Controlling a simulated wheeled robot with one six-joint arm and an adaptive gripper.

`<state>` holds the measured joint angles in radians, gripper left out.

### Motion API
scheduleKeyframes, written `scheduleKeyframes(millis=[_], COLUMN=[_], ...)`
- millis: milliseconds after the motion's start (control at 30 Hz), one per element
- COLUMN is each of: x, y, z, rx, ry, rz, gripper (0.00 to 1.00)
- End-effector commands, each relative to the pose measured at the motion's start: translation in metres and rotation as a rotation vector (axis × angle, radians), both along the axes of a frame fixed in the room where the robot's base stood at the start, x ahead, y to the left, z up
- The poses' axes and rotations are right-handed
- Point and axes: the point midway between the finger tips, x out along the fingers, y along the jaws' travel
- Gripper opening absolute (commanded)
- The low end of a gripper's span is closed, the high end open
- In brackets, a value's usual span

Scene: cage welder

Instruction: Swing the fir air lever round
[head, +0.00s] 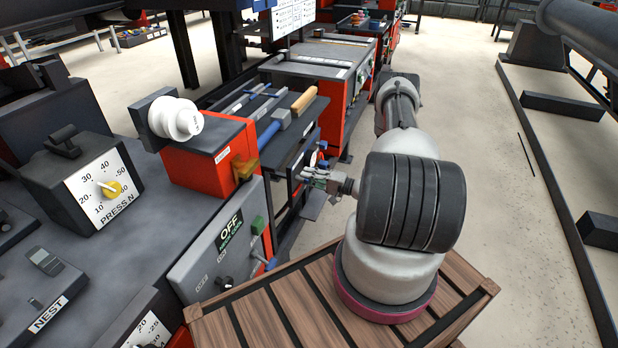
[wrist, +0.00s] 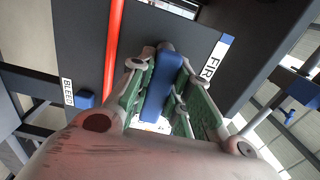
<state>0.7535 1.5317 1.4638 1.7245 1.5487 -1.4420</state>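The fir air lever (wrist: 162,84) is a blue bar on a dark panel, beside a white label reading FIR (wrist: 213,62). In the wrist view my gripper (wrist: 161,70) has its green fingers on either side of the lever, with the lever lying lengthwise between them. The fingers come close to the lever, but I cannot tell whether both touch it. In the head view my gripper (head: 318,180) reaches left to the end of the bench, and the lever cannot be made out there.
A second blue lever (wrist: 86,101) sits beside a BLEED label (wrist: 68,92), left of a red strip (wrist: 115,45). The red tool cabinet (head: 335,105) stands behind my gripper. A control box marked OFF (head: 222,245) is at the near left. Open floor (head: 480,150) lies to the right.

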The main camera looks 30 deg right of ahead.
Motion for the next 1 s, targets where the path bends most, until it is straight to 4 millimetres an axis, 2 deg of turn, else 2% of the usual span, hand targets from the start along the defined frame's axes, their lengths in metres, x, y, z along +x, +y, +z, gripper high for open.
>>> scheduleKeyframes(millis=[33,100,133,533,1000], x=[-0.001,-0.001,-0.001,-0.006,-0.081], y=[0.000,0.000,0.000,-0.005,-0.063], z=[-0.001,-0.001,-0.001,0.000,-0.001], rx=[-0.001,0.000,0.000,0.000,-0.001], ry=[0.003,0.002,0.002,0.001,0.001], rz=[0.001,0.001,0.001,-0.002,-0.002], gripper=[0.26,0.39,0.41,0.41,0.41])
